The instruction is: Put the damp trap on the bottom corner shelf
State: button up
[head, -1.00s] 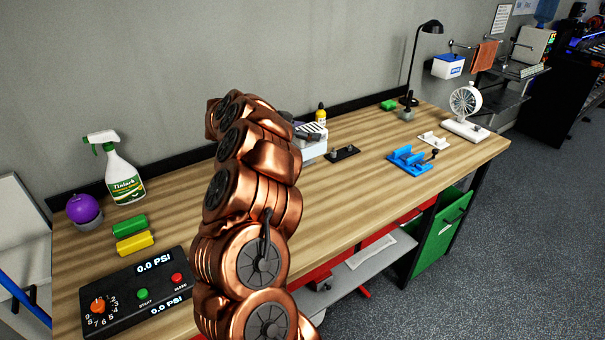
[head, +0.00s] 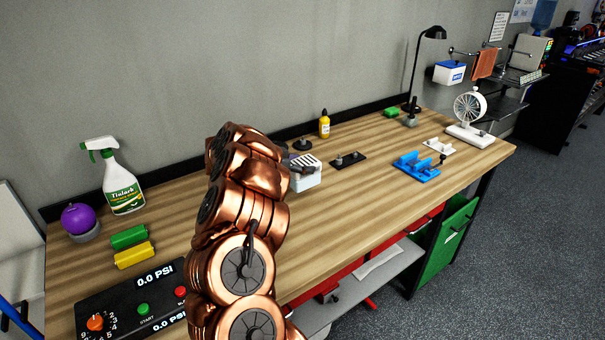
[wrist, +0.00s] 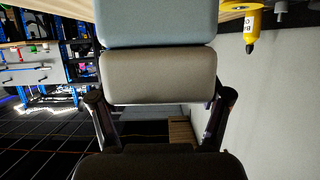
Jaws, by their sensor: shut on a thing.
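The damp trap looks like a small white box with a grey slotted top (head: 306,178), just right of my copper arm in the head view. My gripper (wrist: 160,98) is shut on it. In the wrist view the box's pale blue and beige faces (wrist: 158,77) fill the space between the dark fingers. In the head view the arm mostly hides the gripper and the box's left side. The box is over the workbench; its exact height is hard to tell. The dark corner shelf unit stands beyond the bench's far right end, with its lower shelf (head: 508,106) partly behind the fan.
The wooden workbench (head: 330,210) holds a yellow bottle (head: 324,124), a black plate (head: 348,160), a blue fixture (head: 415,167), a white fan (head: 470,108) and a black lamp (head: 431,33). A spray bottle (head: 122,185) stands left. Grey floor (head: 540,220) is open at right.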

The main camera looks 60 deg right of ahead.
jog(key=shift+f+p, duration=0.35)
jog(key=shift+f, duration=1.55)
jog(key=shift+f, duration=0.1)
jog(key=o, duration=1.4)
jog(key=shift+f, duration=0.1)
jog(key=shift+a+r, duration=0.15)
jog(key=shift+r, duration=0.05)
jog(key=b+v, duration=0.3)
jog(key=v, duration=0.8)
jog(key=shift+w+a+r, duration=0.15)
jog(key=shift+w+a, duration=0.1)
jog(key=shift+a, duration=0.05)
